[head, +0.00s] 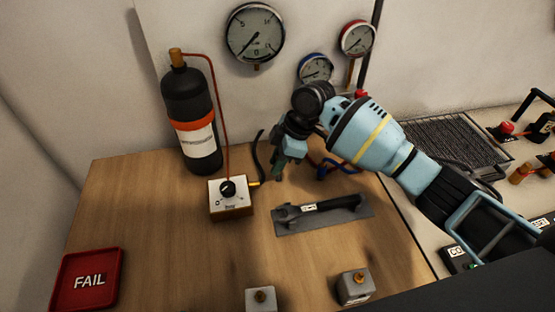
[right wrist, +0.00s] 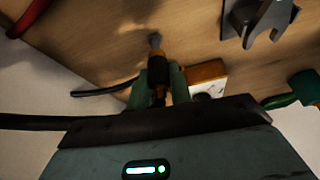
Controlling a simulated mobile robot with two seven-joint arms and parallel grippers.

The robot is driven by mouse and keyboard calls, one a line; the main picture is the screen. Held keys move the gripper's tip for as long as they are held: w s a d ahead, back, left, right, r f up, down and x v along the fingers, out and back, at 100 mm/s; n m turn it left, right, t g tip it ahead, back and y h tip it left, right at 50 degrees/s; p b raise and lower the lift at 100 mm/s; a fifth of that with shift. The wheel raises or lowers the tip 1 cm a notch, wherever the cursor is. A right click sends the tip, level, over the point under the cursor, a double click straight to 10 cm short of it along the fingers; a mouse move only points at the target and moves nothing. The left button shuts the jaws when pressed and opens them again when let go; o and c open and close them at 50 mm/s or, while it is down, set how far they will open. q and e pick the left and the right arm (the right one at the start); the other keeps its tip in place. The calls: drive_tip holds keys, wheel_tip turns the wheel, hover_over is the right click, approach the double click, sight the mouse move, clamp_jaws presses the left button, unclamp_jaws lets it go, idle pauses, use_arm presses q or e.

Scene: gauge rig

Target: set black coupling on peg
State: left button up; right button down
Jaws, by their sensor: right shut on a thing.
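My right gripper (head: 279,172) is above the wooden table, behind the wrench. In the right wrist view its green fingers (right wrist: 158,84) are shut on a black and orange piece (right wrist: 157,66), which looks like the black coupling. A small grey tip (right wrist: 155,40) shows just beyond that piece. I cannot tell whether it belongs to the piece or is a peg on the table. In the head view the held piece is mostly hidden by the gripper. A black hose (head: 258,150) curves beside the gripper. My left gripper is not in view.
A white box with a black knob (head: 228,193) stands left of the gripper, near a black bottle (head: 190,112). A wrench (head: 320,206) lies on a grey mat (head: 352,215). A red FAIL tray (head: 87,281) is front left.

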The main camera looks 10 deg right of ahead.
drive_tip(key=shift+f, duration=1.3)
idle(0.4)
drive_tip(key=c, duration=1.4)
unclamp_jaws()
drive_tip(key=shift+c, duration=0.2)
drive_tip(key=shift+o, duration=0.4)
drive_tip(key=o, duration=0.5)
drive_tip(key=v, duration=0.7)
drive_tip(key=shift+d+r, duration=0.2)
drive_tip(key=shift+r, duration=0.15)
